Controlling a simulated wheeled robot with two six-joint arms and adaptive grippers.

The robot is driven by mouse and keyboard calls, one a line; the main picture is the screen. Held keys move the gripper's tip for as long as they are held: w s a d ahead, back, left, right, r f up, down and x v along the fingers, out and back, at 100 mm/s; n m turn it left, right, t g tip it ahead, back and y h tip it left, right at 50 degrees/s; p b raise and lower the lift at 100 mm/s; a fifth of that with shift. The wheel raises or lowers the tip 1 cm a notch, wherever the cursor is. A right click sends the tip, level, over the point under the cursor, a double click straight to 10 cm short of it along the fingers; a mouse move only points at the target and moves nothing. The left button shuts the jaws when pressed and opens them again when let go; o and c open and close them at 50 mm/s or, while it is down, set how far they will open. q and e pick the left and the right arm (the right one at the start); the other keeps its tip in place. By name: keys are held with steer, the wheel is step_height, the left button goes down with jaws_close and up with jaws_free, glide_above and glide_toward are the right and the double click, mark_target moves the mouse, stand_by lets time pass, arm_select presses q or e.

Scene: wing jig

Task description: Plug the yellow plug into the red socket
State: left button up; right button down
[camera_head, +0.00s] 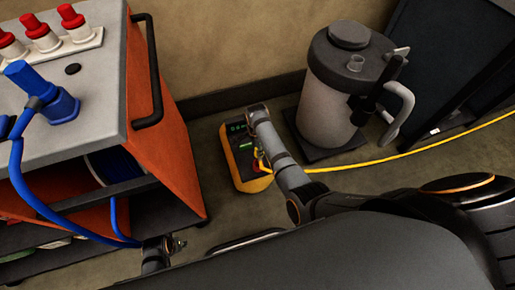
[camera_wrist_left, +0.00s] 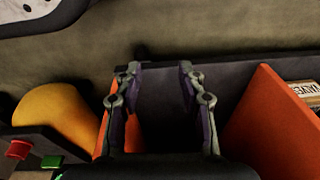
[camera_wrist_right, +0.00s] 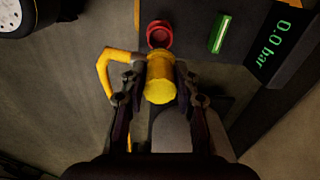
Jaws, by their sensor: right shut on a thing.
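The yellow plug (camera_wrist_right: 160,85) is held between the fingers of my right gripper (camera_wrist_right: 159,72) in the right wrist view, with a yellow cable bending off to its left. The red socket (camera_wrist_right: 160,35), a round red ring on the dark panel, lies just beyond the plug's far end. The plug looks lined up with it; I cannot tell whether they touch. In the head view the yellow-sided unit (camera_head: 242,176) stands on the floor, partly hidden by my right arm. My left gripper (camera_wrist_left: 157,75) is open and empty, beside the orange cart (camera_wrist_left: 265,115).
The orange cart (camera_head: 165,95) stands at left, with red-capped items (camera_head: 41,31) and a blue plug (camera_head: 60,107) on top. A grey canister (camera_head: 333,100) stands right of the unit. The yellow cable (camera_head: 400,155) runs right. A green display (camera_wrist_right: 290,38) reads 0.0 bar.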

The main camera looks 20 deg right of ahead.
step_height(320, 180, down, 4)
steer(key=b, duration=0.3)
steer(key=shift+r, duration=0.2)
steer(key=shift+f+b, duration=0.3)
steer(key=shift+f, duration=0.1)
arm_select(q)
step_height(320, 180, up, 12)
steer(key=w+d, duration=0.1)
steer(key=d, duration=0.2)
steer(key=shift+w+f+h, duration=0.15)
steer(key=shift+w+h, duration=0.15)
steer(key=shift+w, duration=0.05)
arm_select(e)
steer(key=shift+a, duration=0.1)
steer(key=shift+f, duration=0.35)
steer(key=shift+f, duration=0.45)
arm_select(q)
steer(key=shift+f+b, duration=0.65)
steer(key=shift+f, duration=0.05)
arm_select(e)
steer(key=shift+f, duration=1.15)
